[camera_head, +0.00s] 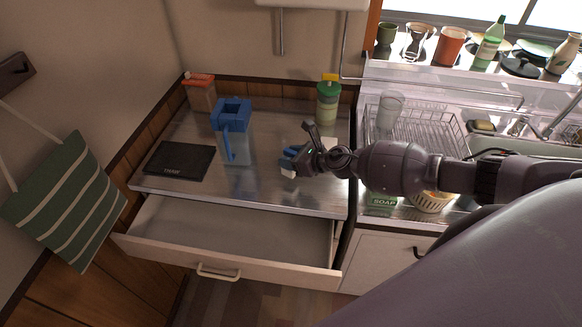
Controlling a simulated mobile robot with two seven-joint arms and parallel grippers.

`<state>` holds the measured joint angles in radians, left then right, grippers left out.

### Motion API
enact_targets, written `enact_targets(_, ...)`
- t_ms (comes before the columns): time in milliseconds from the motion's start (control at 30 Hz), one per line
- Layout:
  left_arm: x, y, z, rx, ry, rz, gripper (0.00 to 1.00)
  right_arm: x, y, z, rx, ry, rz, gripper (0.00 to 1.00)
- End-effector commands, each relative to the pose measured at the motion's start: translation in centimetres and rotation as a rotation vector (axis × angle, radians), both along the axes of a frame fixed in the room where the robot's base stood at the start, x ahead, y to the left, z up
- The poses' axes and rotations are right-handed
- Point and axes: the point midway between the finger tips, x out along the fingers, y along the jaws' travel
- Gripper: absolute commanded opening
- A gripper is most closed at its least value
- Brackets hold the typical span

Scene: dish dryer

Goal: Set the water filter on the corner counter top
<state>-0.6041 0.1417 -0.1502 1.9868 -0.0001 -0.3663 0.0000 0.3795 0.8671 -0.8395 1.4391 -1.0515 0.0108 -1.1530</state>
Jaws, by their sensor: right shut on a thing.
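A clear jug with a blue lid and blue handle (233,122), which looks like a water filter jug, stands upright on the corner counter top (262,186). My right gripper (293,163) reaches in from the right over this counter, to the right of the jug and apart from it. It is shut on a small blue and white thing (287,173), mostly hidden by the fingers; I cannot tell what it is or whether it touches the counter. My left gripper is not in view.
A black flat device (179,161) lies at the counter's left. An orange-lidded container (200,92) and a green-topped bottle (328,103) stand at the back. An open drawer (230,236) juts out in front. A dish rack (425,130) and sink are at right.

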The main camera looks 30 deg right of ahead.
Motion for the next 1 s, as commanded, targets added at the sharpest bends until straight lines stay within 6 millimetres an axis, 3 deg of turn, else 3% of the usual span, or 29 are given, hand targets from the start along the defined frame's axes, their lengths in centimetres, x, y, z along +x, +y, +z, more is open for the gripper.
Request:
enact_targets(200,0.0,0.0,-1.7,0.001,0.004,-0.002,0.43,-0.1,0.1,-3.2,0.001,0.003,-0.001,0.2)
enact_targets(633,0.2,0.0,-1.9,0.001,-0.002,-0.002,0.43,-0.1,0.0,-3.6,-0.001,0.001,0.0,0.2)
enact_targets(667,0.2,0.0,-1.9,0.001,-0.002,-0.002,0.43,-0.1,0.0,-3.6,0.0,0.001,0.0,0.47)
enact_targets(800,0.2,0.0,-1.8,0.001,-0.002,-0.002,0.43,-0.1,0.0,-3.5,-0.001,0.001,0.0,0.68)
enact_targets(1000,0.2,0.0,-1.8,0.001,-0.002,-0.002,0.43,-0.1,0.0,-3.5,-0.001,0.001,0.0,0.71)
